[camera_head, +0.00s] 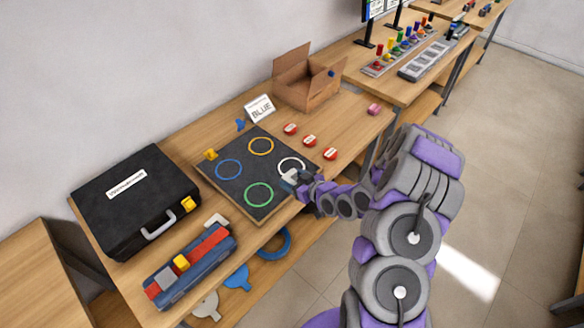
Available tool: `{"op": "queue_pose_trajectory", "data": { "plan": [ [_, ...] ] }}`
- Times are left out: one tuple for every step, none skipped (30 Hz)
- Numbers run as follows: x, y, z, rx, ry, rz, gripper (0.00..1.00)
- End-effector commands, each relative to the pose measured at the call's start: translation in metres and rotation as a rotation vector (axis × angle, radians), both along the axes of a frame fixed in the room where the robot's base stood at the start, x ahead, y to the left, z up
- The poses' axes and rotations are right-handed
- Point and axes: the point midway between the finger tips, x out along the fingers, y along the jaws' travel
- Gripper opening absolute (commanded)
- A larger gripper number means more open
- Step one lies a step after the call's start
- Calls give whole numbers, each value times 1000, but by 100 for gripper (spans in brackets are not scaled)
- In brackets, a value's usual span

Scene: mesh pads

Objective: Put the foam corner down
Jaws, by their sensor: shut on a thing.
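My gripper (291,179) is low over the right side of a dark mesh pad (228,189), at the near edge of the white ring (292,165). It is shut on the foam corner, a small pale grey piece at its fingertips. The fingers hide much of the piece, and I cannot tell whether it touches the pad. The pad also carries a yellow ring (261,146), a blue ring (229,169) and a green ring (259,194). A small yellow piece (210,154) is at the pad's left corner.
A black case (125,207) and a blue-red organizer (190,269) stand left of the pad.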

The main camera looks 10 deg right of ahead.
Motion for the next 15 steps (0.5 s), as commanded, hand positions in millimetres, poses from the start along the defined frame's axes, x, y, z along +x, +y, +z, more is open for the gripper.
{"op": "queue_pose_trajectory", "data": {
  "plan": [
    [10, 0, -2, -3, -2, 4, 36],
    [17, -1, -3, -4, -4, 3, 36],
    [25, -4, -3, -3, -4, 1, 36],
    [30, -4, -4, -2, -4, 2, 36],
    [36, -4, -5, -2, -3, 2, 36],
    [44, -6, -6, -3, -3, 2, 36],
    [49, -7, -6, -3, -2, 2, 36],
    [54, -8, -7, -4, 0, 2, 36],
    [60, -9, -8, -3, 1, 3, 36],
    [64, -9, -9, -3, 2, 3, 36],
    [68, -10, -8, -3, 0, 2, 36],
    [73, -11, -8, -3, -1, 1, 36],
    [75, -12, -8, -2, 0, 0, 36],
    [77, -12, -8, -1, 0, 0, 36],
    [79, -13, -8, -1, 0, 0, 36]
  ]
}}
